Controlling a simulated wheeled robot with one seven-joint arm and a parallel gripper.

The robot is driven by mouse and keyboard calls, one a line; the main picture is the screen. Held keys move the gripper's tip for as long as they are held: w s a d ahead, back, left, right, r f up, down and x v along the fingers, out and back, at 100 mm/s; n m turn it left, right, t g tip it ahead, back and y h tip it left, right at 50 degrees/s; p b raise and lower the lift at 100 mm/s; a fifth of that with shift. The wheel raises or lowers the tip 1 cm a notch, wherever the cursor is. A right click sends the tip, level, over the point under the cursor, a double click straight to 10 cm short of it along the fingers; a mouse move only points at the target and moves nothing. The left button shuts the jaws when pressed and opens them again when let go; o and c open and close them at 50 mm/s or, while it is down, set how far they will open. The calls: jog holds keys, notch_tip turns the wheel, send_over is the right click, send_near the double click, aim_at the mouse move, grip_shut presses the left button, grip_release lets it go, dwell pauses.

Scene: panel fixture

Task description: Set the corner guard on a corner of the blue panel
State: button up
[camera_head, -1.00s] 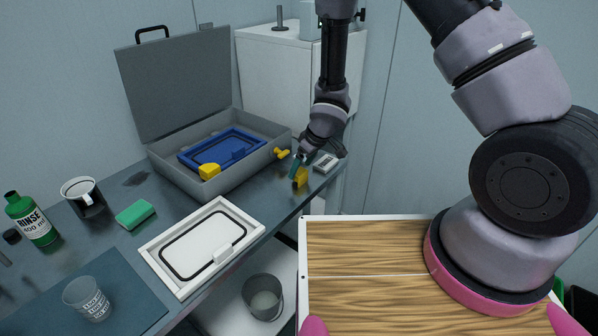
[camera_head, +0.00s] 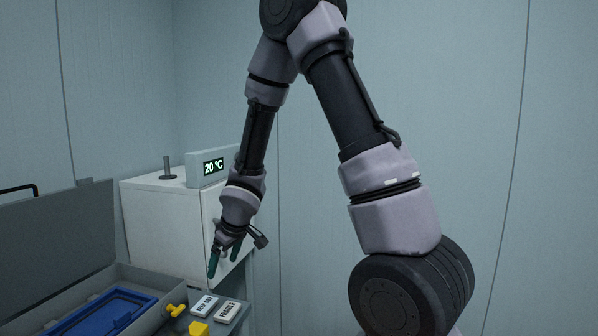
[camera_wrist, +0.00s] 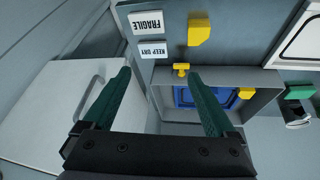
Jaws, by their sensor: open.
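My gripper (camera_head: 225,262) is open and empty, raised above the bench near the white cabinet. In the wrist view its two green fingers (camera_wrist: 160,78) are spread apart with nothing between them. A yellow block-like guard (camera_head: 198,328) lies on the bench, below and apart from the fingers; the wrist view shows it too (camera_wrist: 200,32). The blue panel (camera_head: 108,314) lies in the open grey case and is cut off in the head view. In the wrist view, a yellow piece (camera_wrist: 246,93) is at one corner of the blue panel (camera_wrist: 185,97).
A yellow T-shaped piece (camera_wrist: 181,69) is at the grey case's rim (camera_wrist: 215,75). FRAGILE (camera_head: 228,311) and KEEP DRY (camera_head: 204,305) blocks lie on the bench. The white cabinet (camera_head: 160,225) stands behind, with a 20 °C display (camera_head: 213,167). A green block (camera_wrist: 299,92) and white frame (camera_wrist: 300,40) are right.

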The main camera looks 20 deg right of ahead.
jog(key=s+d+r+m+t+h, duration=0.1)
jog(key=s+d+r+m, duration=0.25)
jog(key=d+r, duration=0.5)
jog(key=s+d+r+m+t+h, duration=0.15)
jog(key=d+r+m, duration=0.35)
jog(key=r, duration=0.7)
jog(key=s+d+r+m+y, duration=0.1)
jog(key=s+r+m, duration=0.1)
jog(key=s+r, duration=0.2)
jog(key=s+d+r+m+y, duration=0.1)
jog(key=s+r, duration=0.4)
jog(key=s, duration=0.6)
jog(key=shift+d+m, duration=0.15)
jog(key=shift+m, duration=0.2)
jog(key=shift+w, duration=0.1)
